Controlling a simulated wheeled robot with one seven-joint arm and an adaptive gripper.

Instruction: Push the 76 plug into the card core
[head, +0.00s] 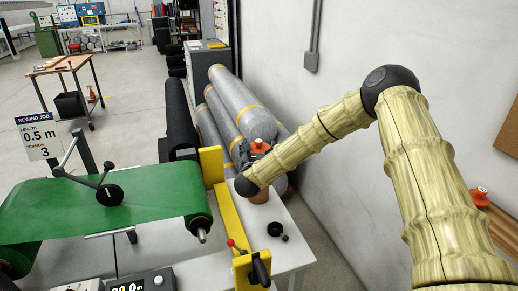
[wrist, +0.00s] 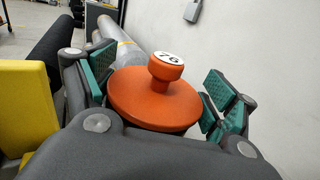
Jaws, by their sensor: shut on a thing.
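The 76 plug (wrist: 157,100) is orange, with a wide round flange and a knob whose white top reads 76. It also shows in the head view (head: 260,147), knob up and roughly level. My gripper (wrist: 158,98) is shut on it, with a green-padded finger on each side of the flange. A brown card core (head: 259,197) stands on the white table, partly hidden behind my wrist. The plug's underside is hidden, so I cannot tell whether it touches the core.
A small black knobbed part (head: 275,229) lies on the white table (head: 298,250). A yellow frame (head: 222,190) and green roll (head: 110,210) stand to the left. Grey rolls (head: 240,105) lie behind, near the wall. Another orange plug (head: 480,197) is at the far right.

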